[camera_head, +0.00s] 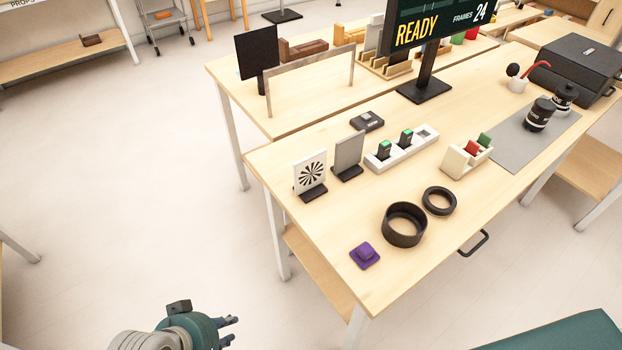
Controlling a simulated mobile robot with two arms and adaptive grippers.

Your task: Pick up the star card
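The star card (311,170) is a white card with a black starburst. It stands upright in a small dark base near the left edge of the wooden table (330,241). A plain grey card (349,152) stands in a similar base just behind it to the right. My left gripper (234,329) is at the bottom of the view, off the table's near left side and well apart from the card. Its two fingers look spread, with nothing visible between them. My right gripper is not in view.
A purple block (364,255), a large black ring (404,225) and a smaller ring (439,201) lie on the near part of the table. A white charger strip (402,151) lies right of the cards. Open floor (150,210) lies left of the table.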

